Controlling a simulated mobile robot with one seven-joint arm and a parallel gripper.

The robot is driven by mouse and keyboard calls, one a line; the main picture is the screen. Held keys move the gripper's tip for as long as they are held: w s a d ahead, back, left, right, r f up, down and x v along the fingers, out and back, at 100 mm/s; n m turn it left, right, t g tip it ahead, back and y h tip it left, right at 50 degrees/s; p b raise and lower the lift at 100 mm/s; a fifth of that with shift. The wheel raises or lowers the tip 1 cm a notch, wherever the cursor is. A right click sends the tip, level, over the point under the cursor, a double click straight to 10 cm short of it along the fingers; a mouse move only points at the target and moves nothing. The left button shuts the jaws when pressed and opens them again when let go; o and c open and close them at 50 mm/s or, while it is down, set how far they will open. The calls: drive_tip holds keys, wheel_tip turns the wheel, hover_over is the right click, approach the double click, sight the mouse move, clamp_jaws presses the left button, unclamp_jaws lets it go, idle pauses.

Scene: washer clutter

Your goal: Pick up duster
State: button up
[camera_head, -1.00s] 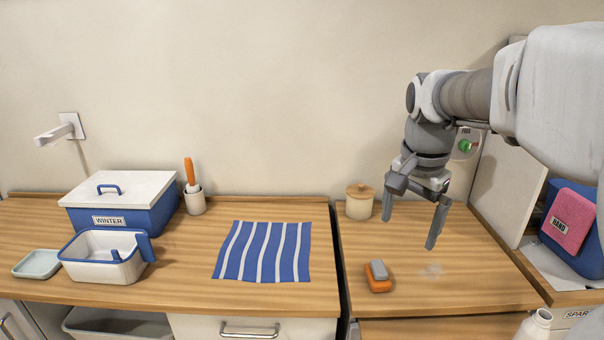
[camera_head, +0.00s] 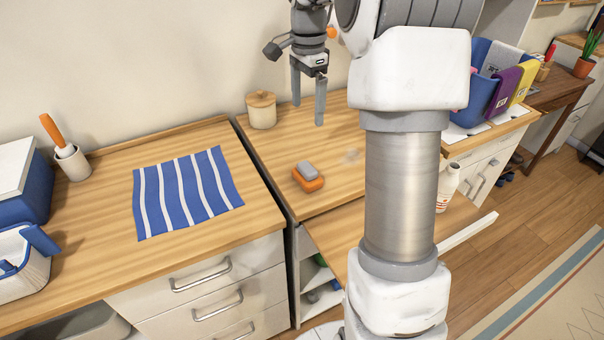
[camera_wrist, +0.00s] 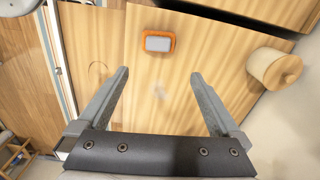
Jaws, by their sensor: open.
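A small orange block with a grey top, which looks like the duster (camera_head: 308,177), lies flat on the right wooden counter. It also shows in the wrist view as a grey pad with an orange rim (camera_wrist: 158,42), beyond the fingertips and roughly centred between them. My gripper (camera_head: 308,112) is above the same counter, behind the block, with its fingers pointing down. In the wrist view the fingers (camera_wrist: 160,73) are wide apart with nothing between them. The gripper and block are apart. A faint pale smudge (camera_wrist: 160,91) marks the counter near the block.
A lidded cream jar (camera_head: 262,110) stands at the back of the counter, left of my gripper. A striped cloth (camera_head: 187,193) and a cup with an orange-handled tool (camera_head: 71,161) are on the left counter. A white bottle (camera_head: 447,187) stands at right, partly behind my arm.

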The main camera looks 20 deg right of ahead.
sight(307, 167)
drive_tip(key=f, duration=0.5)
drive_tip(key=f+b, duration=0.1)
drive_tip(key=f, duration=1.1)
drive_tip(key=shift+s+b, duration=0.25)
drive_tip(key=shift+b, duration=0.05)
drive_tip(key=c, duration=1.3)
